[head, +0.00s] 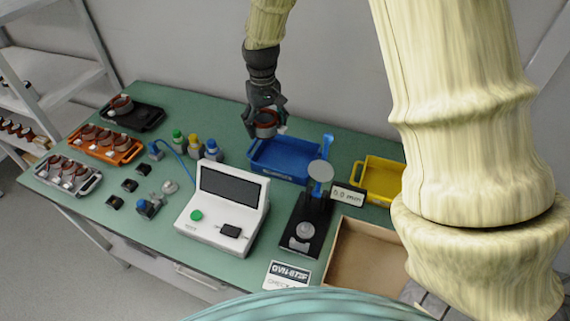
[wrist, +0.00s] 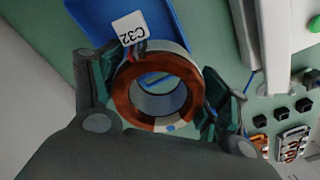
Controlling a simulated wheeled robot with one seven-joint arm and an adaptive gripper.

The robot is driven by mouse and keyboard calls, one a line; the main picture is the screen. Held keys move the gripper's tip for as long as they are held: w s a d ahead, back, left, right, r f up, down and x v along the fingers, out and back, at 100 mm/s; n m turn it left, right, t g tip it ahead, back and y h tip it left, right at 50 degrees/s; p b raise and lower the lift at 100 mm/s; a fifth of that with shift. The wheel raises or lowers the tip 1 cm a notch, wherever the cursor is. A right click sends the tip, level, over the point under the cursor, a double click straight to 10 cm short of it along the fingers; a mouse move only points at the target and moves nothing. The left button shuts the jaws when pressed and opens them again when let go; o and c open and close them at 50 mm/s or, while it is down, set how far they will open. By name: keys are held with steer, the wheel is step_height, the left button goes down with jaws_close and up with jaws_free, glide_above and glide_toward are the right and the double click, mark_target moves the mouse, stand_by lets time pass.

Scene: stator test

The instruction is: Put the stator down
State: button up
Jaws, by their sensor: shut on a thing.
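My gripper (head: 265,117) is shut on a stator (head: 265,124) and holds it above the table, at the left edge of the blue tray. In the wrist view the stator (wrist: 155,92) is a ring with copper-brown windings and a pale outer rim, between the two fingers of my gripper (wrist: 155,95). A white tag reading "C32" (wrist: 130,29) is at its edge. The blue tray (head: 290,169) looks empty where it shows; it also shows behind the stator in the wrist view (wrist: 95,18).
A white tester (head: 215,222) stands at the front middle, beside a black gauge stand (head: 308,228). A yellow tray (head: 380,178) and an open brown box (head: 360,255) are at right. Orange (head: 107,151), grey (head: 68,174) and black (head: 132,115) trays with stators are at left.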

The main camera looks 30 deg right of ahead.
steer(key=n, duration=0.2)
glide_above(282, 160)
step_height(282, 160, down, 4)
steer(key=shift+a+f+p, duration=0.1)
steer(key=shift+f+p, duration=0.75)
steer(key=shift+f, duration=3.9)
steer(key=shift+s+f, duration=0.1)
steer(key=o, duration=1.5)
steer(key=shift+r+b, duration=1.55)
steer(key=shift+r, duration=4.55)
